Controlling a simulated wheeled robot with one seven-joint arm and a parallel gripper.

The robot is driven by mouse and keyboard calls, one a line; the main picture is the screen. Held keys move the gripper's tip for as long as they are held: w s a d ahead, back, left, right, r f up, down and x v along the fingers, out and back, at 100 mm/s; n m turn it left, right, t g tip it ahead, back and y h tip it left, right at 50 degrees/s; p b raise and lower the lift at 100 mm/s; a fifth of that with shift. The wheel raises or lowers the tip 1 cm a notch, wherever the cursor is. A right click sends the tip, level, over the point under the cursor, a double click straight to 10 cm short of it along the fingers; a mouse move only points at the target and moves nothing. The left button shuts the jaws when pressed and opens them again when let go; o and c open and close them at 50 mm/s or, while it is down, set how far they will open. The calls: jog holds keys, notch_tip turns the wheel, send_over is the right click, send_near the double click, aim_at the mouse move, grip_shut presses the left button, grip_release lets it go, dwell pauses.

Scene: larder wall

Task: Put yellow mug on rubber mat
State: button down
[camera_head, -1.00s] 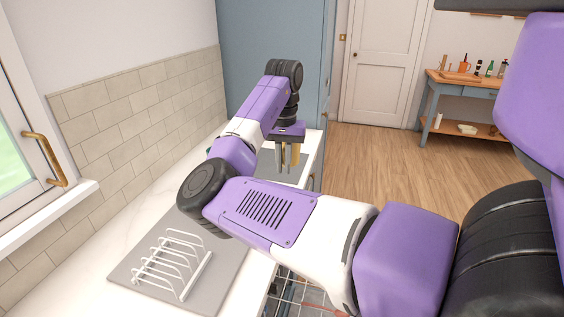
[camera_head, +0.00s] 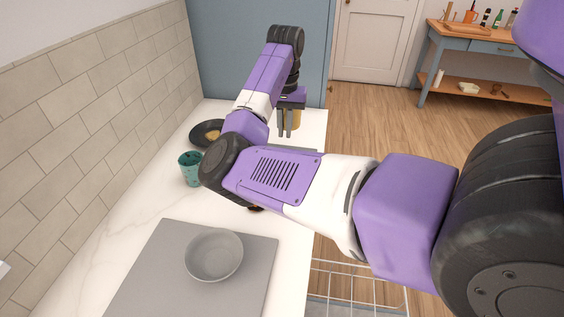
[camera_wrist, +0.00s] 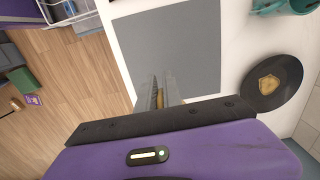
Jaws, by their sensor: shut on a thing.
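My gripper (camera_head: 285,125) is over the far part of the white counter, pointing down and shut on the yellow mug (camera_head: 297,118). Only a strip of the mug shows beside the fingers. In the wrist view a small yellow-brown part of the mug (camera_wrist: 157,98) shows between the fingers (camera_wrist: 160,90); the rest is hidden. A plain grey mat (camera_wrist: 180,45) lies bare on the counter by the gripper, on the robot's side. In the head view only a thin strip of this mat (camera_head: 295,148) shows behind my arm.
A dark plate (camera_wrist: 272,85) with a yellow mark and a teal cup (camera_head: 191,168) stand left of my arm in the head view. A grey bowl (camera_head: 214,254) sits on another grey mat (camera_head: 145,270) nearer. A wire rack (camera_head: 360,285) is below the counter's right edge.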

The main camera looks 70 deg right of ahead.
notch_tip(320, 180, down, 9)
jog(key=shift+w+d+p, duration=0.15)
jog(key=shift+p, duration=0.15)
jog(key=shift+f, duration=2.2)
jog(key=shift+f, duration=0.15)
jog(key=c, duration=1.9)
grip_release()
jog(key=shift+f, duration=0.1)
jog(key=shift+c, duration=0.2)
jog(key=o, duration=0.4)
jog(key=shift+o, duration=0.2)
notch_tip(320, 180, up, 12)
jog(key=shift+r+b, duration=0.25)
jog(key=shift+b, duration=0.05)
jog(key=shift+d, duration=0.1)
